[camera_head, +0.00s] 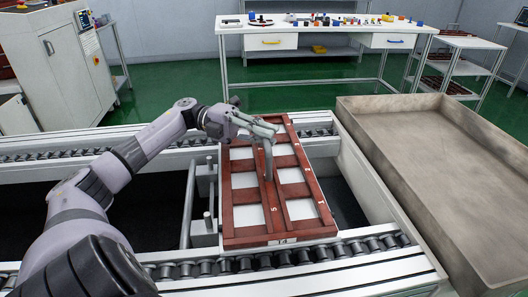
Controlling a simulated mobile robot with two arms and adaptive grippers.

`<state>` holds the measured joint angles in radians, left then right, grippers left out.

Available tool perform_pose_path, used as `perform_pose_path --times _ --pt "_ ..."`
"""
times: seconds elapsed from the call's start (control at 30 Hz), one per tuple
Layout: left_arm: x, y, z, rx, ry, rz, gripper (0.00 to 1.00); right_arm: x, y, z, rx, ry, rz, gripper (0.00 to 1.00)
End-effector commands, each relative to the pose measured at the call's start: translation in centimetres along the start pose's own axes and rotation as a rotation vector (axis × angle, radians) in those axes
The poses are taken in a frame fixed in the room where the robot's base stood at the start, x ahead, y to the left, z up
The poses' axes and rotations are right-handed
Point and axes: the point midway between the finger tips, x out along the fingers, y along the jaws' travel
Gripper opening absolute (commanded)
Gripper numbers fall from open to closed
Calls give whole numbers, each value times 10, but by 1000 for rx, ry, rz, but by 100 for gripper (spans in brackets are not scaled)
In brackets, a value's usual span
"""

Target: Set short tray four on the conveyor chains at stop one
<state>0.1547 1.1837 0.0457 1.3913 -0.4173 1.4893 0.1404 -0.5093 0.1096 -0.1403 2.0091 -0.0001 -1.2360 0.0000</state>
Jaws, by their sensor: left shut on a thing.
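The short tray (242,243) is a reddish-brown frame with two rows of pale square openings and a small white label on its near edge, which seems to read T4. It spans the conveyor, its near end over the near roller chain (375,244) and its far end by the far chain (100,149). I cannot tell whether it rests on both chains. My left gripper (268,177) reaches down over the tray's middle and is shut on its central divider. The fingertips partly hide the divider. My right gripper is out of view.
Metal rods and a bracket (209,200) stand close at the tray's left side. A large, empty, beige trough (430,150) lies to the right of the conveyor. A white workbench (330,27) with small parts stands behind. A grey cabinet (75,75) is at back left.

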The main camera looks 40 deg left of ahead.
Motion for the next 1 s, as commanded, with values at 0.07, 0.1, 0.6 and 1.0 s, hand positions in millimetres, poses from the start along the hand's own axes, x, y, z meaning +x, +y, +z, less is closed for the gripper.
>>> perform_pose_path --times 0.07,0.1,0.6,1.0 --pt "0 4 0 1 0 -3 0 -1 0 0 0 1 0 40" --pt "0 7 0 0 0 -3 0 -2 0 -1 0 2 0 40" --pt "0 42 1 3 0 -1 0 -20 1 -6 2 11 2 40" --pt "0 45 1 1 0 1 28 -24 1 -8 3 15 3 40"
